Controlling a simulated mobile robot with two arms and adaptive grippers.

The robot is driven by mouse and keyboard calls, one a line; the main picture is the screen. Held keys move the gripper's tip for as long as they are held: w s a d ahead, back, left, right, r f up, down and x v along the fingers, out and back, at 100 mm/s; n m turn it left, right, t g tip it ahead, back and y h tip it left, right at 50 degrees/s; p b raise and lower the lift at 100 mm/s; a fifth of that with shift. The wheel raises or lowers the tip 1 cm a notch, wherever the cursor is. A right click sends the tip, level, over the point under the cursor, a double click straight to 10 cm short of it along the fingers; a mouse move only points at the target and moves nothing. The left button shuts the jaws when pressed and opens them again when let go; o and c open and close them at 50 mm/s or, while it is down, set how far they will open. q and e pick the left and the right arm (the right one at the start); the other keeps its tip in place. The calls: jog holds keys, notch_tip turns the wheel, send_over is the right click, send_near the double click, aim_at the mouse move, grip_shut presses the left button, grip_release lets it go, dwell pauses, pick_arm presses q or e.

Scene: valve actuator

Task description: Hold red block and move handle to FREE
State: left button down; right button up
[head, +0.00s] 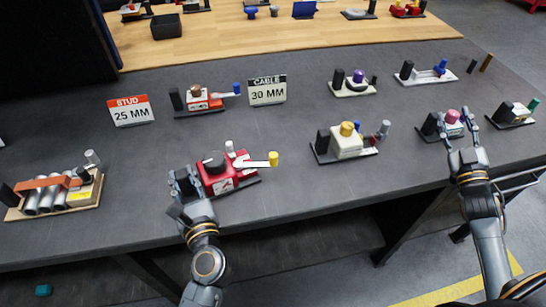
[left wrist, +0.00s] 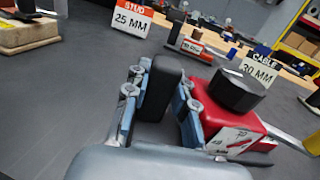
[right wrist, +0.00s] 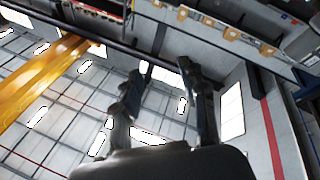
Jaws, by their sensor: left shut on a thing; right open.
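The red block (head: 215,183) stands near the front edge of the dark bench, with a black round knob on top and a white label on its front; it also shows in the left wrist view (left wrist: 215,108). Its pale handle points right and ends in a yellow knob (head: 273,159). No FREE marking is readable. My left gripper (head: 184,181) is shut on the black upright post (left wrist: 165,82) at the block's left end. My right gripper (head: 455,118) is open and empty at the right, pointing up; its wrist view shows ceiling between the fingers (right wrist: 158,85).
A white unit with a yellow knob (head: 346,143) stands between my grippers. A unit with a pink knob (head: 453,116) appears behind my right gripper. Signs reading STUD 25 MM (head: 131,111) and CABLE 30 MM (head: 267,91) stand behind.

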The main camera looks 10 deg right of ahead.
jog(key=w+a+f+n+y, duration=0.15)
jog(key=a+n+y, duration=0.45)
jog(key=a+n, duration=0.7)
jog(key=n+g+y, duration=0.4)
jog(key=n+y, duration=0.4)
jog(key=n, duration=1.4)
send_near(273, 158)
jog(key=w+d+r, duration=0.1)
jog(key=d, duration=0.1)
jog(key=w+d, duration=0.1)
jog(key=d, duration=0.1)
jog(key=w+d+r, duration=0.1)
jog(key=d, duration=0.1)
jog(key=shift+w+d+r, duration=0.2)
jog(key=shift+w+r, duration=0.05)
jog(key=shift+r, duration=0.1)
jog(key=s+a+f+n+g, duration=0.1)
jog(key=a+n, duration=0.1)
jog(key=s+a+f+n, duration=0.1)
jog(key=s+a+f, duration=0.1)
jog(key=shift+s+n+g+y, duration=0.2)
jog(key=shift+n+g+y, duration=0.1)
jog(key=shift+n+g, duration=0.1)
jog(key=shift+a+f, duration=0.1)
jog(key=shift+a, duration=0.15)
jog(key=x, duration=1.1)
jog(key=shift+w+a, duration=0.25)
jog(key=shift+w, duration=0.05)
grip_shut()
